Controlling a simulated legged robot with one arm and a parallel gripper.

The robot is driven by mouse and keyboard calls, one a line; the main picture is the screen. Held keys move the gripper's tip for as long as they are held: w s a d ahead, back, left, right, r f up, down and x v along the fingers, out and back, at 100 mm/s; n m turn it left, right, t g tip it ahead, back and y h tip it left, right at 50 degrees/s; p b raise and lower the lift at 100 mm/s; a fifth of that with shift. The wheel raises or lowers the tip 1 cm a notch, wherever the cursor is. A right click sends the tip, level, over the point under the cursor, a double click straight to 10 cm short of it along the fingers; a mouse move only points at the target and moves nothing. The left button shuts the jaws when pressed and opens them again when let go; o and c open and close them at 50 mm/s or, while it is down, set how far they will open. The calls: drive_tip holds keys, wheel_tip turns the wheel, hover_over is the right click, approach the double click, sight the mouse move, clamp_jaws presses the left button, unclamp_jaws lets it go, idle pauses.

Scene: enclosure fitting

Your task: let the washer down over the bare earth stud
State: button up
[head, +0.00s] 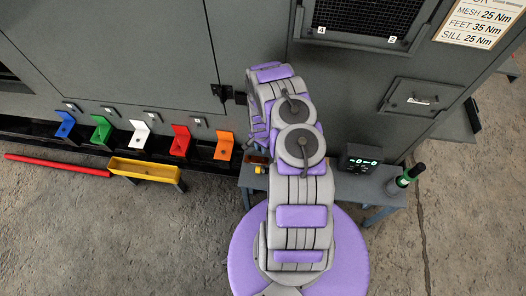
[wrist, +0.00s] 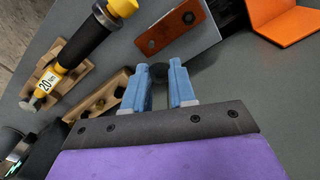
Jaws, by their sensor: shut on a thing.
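My gripper (wrist: 167,82) shows in the wrist view as two pale blue fingers. They are shut on a small dark piece, apparently the washer (wrist: 173,72), mostly hidden between the fingertips. Just beyond the fingertips is a reddish-brown plate (wrist: 172,32) with two dark round features. One, at its upper end, looks like a bolt head (wrist: 187,17); the other (wrist: 151,45) is nearer the fingers. I cannot tell which, if either, is the bare earth stud, or how high the washer is above the plate. In the head view my arm hides the gripper and washer.
A yellow-and-black tool marked 20 Nm (wrist: 85,40) rests on a wooden block left of the fingers; a second block (wrist: 97,98) is closer. An orange bracket (wrist: 285,20) stands at upper right. The head view shows a display box (head: 361,158) and green-banded tool (head: 407,177) on the bench.

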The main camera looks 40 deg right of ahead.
sight(263, 160)
drive_tip(key=shift+s+d+f+m, duration=0.25)
drive_tip(key=shift+s+f, duration=0.1)
drive_tip(key=shift+f, duration=0.25)
drive_tip(key=shift+s+d+f+m, duration=0.2)
drive_tip(key=shift+s+f, duration=0.15)
drive_tip(key=shift+f, duration=0.25)
drive_tip(key=shift+a+r, duration=0.2)
drive_tip(key=shift+a, duration=0.45)
drive_tip(key=shift+d, duration=0.1)
drive_tip(key=shift+d+f+b, duration=0.35)
drive_tip(key=shift+f+b, duration=0.15)
drive_tip(key=shift+f, duration=0.1)
drive_tip(key=f+b, duration=0.2)
drive_tip(key=shift+a+f+b, duration=0.15)
drive_tip(key=shift+a+b, duration=0.15)
drive_tip(key=shift+a, duration=0.1)
drive_tip(key=shift+d+f+b, duration=0.15)
drive_tip(key=shift+f+b, duration=0.35)
drive_tip(key=shift+d+f+b, duration=0.15)
drive_tip(key=shift+f+b, duration=0.35)
drive_tip(key=shift+a+r, duration=0.1)
drive_tip(key=shift+a, duration=0.1)
